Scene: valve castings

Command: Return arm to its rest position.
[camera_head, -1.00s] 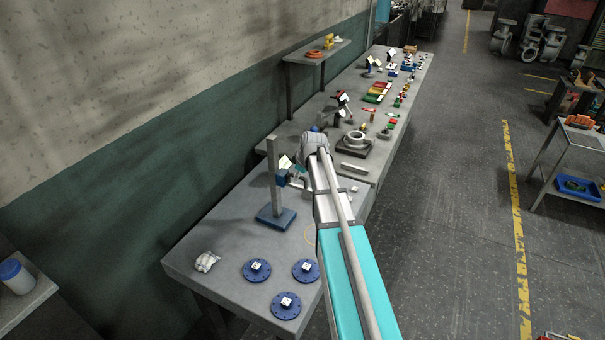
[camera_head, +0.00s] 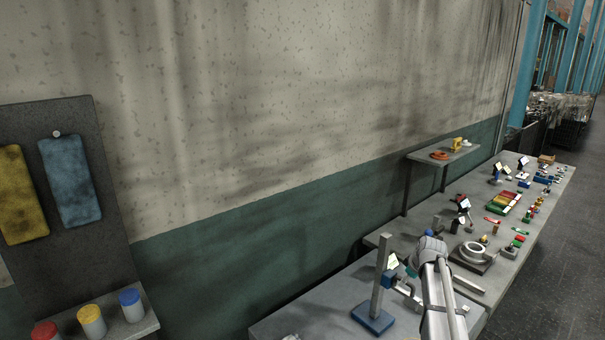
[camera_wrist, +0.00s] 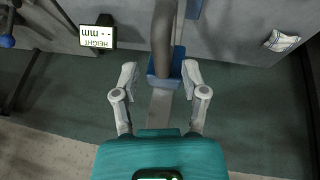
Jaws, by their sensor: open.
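My gripper (camera_wrist: 160,75) is open in the wrist view, its two grey fingers spread apart. A dark post and a blue block (camera_wrist: 165,68) show in line with the gap between the fingertips; I cannot tell whether they are between the fingers or beyond them. In the head view my arm's end reaches over the near bench, beside a height gauge with a grey column (camera_head: 381,270) and a blue base (camera_head: 373,320). A display reading "HEIGHT -- mm" (camera_wrist: 97,37) shows in the wrist view. My fingers are hidden in the head view.
The near bench (camera_head: 300,318) carries the gauge; the far bench holds a ring-shaped part (camera_head: 472,252) and many small coloured parts. A wall shelf (camera_head: 445,153) stands above it. Lidded jars (camera_head: 92,321) are at lower left. Dark floor (camera_head: 560,240) is open at right.

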